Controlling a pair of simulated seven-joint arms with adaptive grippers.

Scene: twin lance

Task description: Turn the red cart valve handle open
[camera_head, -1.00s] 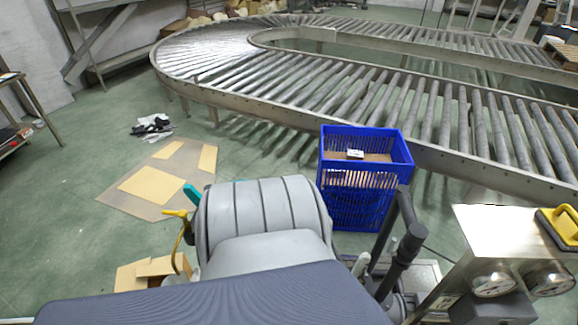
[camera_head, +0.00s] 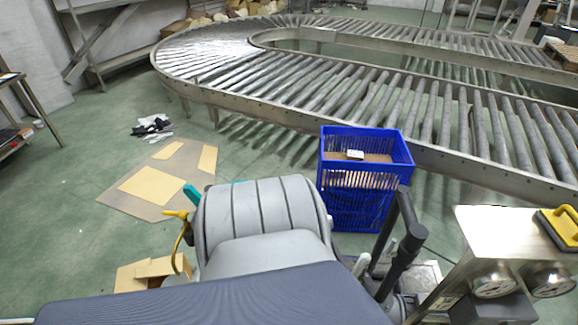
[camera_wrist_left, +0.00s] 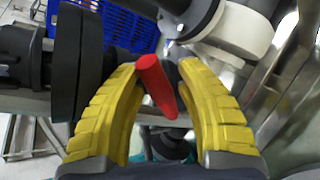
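The red valve handle (camera_wrist_left: 157,85) shows in the left wrist view as a short, tilted red bar. My left gripper (camera_wrist_left: 159,66) has two yellow ridged fingers, open on either side of the handle. The bar's upper end is close to the left fingertip, and a gap shows at the right fingertip. I cannot tell whether the left finger touches it. A grey and white round fitting (camera_wrist_left: 225,25) is just beyond the right finger. In the head view I cannot make out the red handle or either gripper.
A steel box with gauges (camera_head: 500,240) stands at the right, with a yellow-handled black pad (camera_head: 560,226) on it. A black upright bar (camera_head: 403,245) is beside it. A blue crate (camera_head: 363,185) stands behind, before the roller conveyor (camera_head: 330,90). Flattened cardboard (camera_head: 155,187) lies on the floor.

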